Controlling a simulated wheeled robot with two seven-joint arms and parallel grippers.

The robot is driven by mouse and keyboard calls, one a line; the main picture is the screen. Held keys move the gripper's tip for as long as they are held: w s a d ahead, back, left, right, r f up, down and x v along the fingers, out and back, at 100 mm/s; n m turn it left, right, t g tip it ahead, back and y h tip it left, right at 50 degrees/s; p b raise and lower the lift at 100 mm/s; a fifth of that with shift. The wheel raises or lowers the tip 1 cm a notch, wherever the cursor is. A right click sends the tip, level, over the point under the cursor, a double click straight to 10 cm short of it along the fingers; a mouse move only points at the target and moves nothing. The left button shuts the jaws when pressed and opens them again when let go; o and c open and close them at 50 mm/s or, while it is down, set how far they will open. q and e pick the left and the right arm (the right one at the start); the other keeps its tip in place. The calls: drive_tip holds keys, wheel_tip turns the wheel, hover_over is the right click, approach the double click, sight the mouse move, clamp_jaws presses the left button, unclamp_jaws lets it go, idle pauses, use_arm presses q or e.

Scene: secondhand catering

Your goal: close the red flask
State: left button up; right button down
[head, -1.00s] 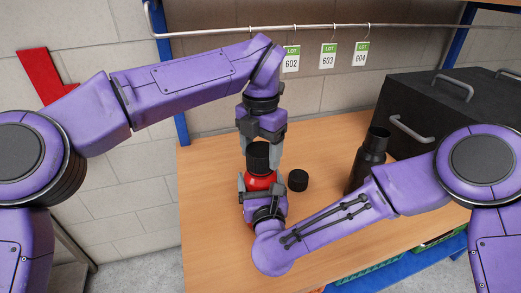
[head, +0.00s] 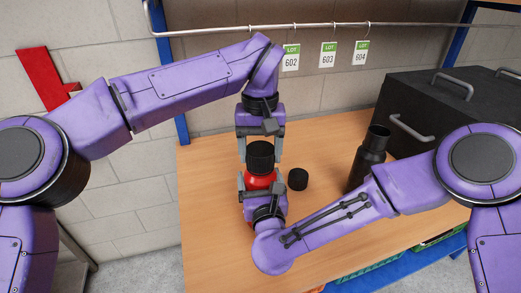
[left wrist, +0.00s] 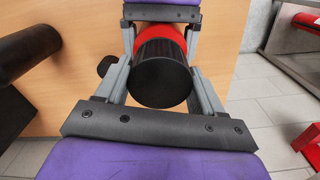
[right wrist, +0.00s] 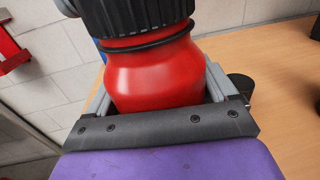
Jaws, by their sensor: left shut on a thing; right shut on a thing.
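The red flask (head: 261,182) stands upright on the wooden table, its red body also filling much of the right wrist view (right wrist: 155,75). A black ribbed cap (head: 260,156) sits on its top, upright, with a black ring under it in the right wrist view. I cannot tell how tightly it is seated. My left gripper (head: 261,150) comes from above and is shut on the cap, one finger on each side, as the left wrist view (left wrist: 163,75) shows. My right gripper (head: 262,186) comes from the front and is shut around the flask's body.
A loose black cap (head: 298,179) lies on the table (head: 325,150) just right of the flask. An uncapped black flask (head: 368,165) stands farther right, near a big black case (head: 425,110). Lot tags (head: 291,58) hang from a rail behind. The table's left part is clear.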

use_arm(q)
drive_tip(key=shift+r, duration=0.1)
drive_tip(key=o, duration=1)
